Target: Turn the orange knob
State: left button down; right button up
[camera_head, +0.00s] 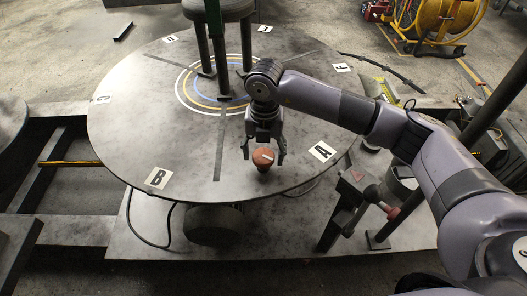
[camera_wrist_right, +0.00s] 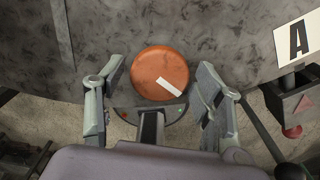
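The orange knob (camera_head: 263,157) is a round disc with a white stripe mark. It sits near the front edge of the large round grey table, between the labels B and A. My right gripper (camera_head: 263,153) is above the knob and points down, with its fingers open on either side of it. In the right wrist view the knob (camera_wrist_right: 160,73) lies ahead between the two fingers, with a visible gap to each. Its white mark slants down to the right. The left gripper is not in view.
The round table (camera_head: 130,120) carries letter labels such as B (camera_head: 158,178) and A (camera_head: 322,151), and coloured rings at its centre. A column with legs (camera_head: 220,60) stands there. A red-tipped lever (camera_head: 385,205) is at the right. A yellow hose reel (camera_head: 440,18) stands at the back right.

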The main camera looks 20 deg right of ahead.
aim_at(264, 156)
jog(key=shift+o, duration=0.4)
jog(key=shift+r, duration=0.15)
notch_tip(264, 156, up, 12)
jog(key=shift+s+d+f, duration=0.1)
jog(key=shift+f, duration=0.1)
dwell(0.5)
